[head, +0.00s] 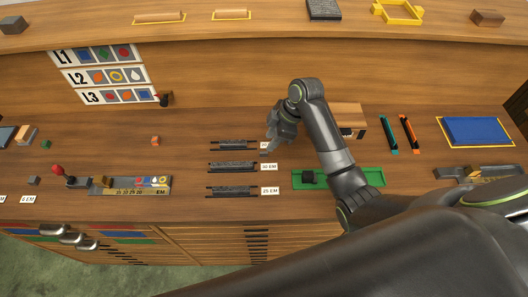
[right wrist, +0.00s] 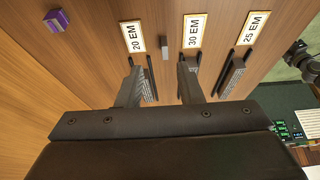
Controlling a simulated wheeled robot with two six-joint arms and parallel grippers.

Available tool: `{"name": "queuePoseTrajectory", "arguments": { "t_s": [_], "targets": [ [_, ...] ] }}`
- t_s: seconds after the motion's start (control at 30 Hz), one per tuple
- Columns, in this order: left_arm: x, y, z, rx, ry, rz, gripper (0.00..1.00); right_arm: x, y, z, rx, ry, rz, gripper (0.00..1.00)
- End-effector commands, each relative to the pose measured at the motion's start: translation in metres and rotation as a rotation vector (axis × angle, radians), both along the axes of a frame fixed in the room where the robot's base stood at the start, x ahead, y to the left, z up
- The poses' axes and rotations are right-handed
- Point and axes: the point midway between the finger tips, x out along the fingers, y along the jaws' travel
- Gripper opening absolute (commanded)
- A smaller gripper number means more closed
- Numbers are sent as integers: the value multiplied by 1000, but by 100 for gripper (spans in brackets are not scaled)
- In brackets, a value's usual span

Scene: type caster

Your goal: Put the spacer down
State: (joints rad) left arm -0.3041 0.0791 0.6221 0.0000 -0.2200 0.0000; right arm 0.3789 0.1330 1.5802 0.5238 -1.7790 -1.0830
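My right gripper (head: 275,143) reaches over the bench by the label of the back spacer row. In the right wrist view its two fingers (right wrist: 162,78) stand wide apart with nothing clamped between them. A small grey block, seemingly the spacer (right wrist: 165,49), shows on the wood just beyond the fingertips, between the "20 EM" label (right wrist: 132,36) and the "30 EM" label (right wrist: 193,30). It touches neither finger that I can see. In the head view a small grey piece (head: 264,153) shows beside the gripper. My left gripper is out of view.
Dark racks labelled 20 EM (head: 233,145), 30 EM (head: 230,167) and 25 EM (head: 232,191) lie left of the gripper. A green tray (head: 372,177) with a dark block is to the right. A composing stick (head: 130,186) lies front left. Bare wood lies left of the racks.

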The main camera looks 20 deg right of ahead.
Motion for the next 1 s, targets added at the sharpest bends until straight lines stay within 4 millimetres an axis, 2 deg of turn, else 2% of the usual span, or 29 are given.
{"name": "queuePoseTrajectory", "arguments": {
  "t_s": [0.03, 0.13, 0.27, 0.43, 0.77, 1.0],
  "targets": [
    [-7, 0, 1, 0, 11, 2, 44, 0, 1, -2, 1, 2, 0, 33],
    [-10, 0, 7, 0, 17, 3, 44, -2, 5, -9, 1, 5, -1, 33],
    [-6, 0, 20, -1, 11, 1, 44, -6, 12, -26, 1, 7, 0, 33],
    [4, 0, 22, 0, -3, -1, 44, -4, 18, -45, -1, 4, -1, 33],
    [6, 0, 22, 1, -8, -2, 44, -3, 20, -51, -1, 0, 0, 33],
    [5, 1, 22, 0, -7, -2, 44, -3, 20, -51, -1, 0, 0, 2]
  ]
}}
